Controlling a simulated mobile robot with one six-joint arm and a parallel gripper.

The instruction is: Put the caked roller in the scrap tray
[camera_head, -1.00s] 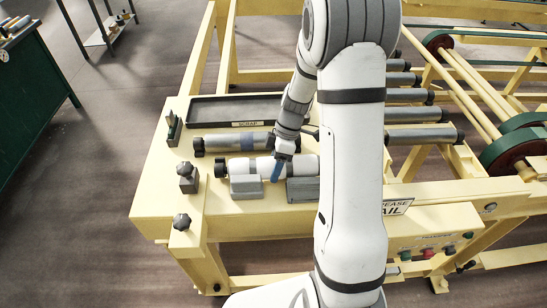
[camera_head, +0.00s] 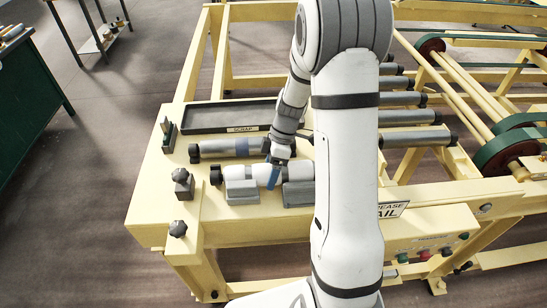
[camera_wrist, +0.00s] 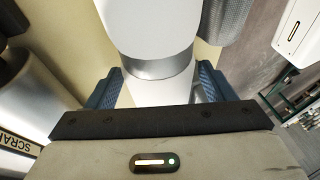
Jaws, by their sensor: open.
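The caked roller (camera_head: 240,172) is whitish with a dark end knob. It lies level across two grey blocks on the yellow bench. In the wrist view its white body and silver band (camera_wrist: 157,67) show between blue fingers. My gripper (camera_head: 272,173) is open, with its fingers on either side of the roller near the middle; contact is not clear. The wrist view also shows the open gripper (camera_wrist: 160,88). The scrap tray (camera_head: 194,126), dark, shallow and labelled SCRAP, is at the back of the bench and looks empty. My arm hides the roller's right end.
A grey roller with a blue band (camera_head: 215,148) lies between the caked roller and the tray. More grey rollers (camera_head: 412,117) line the frame at the right.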

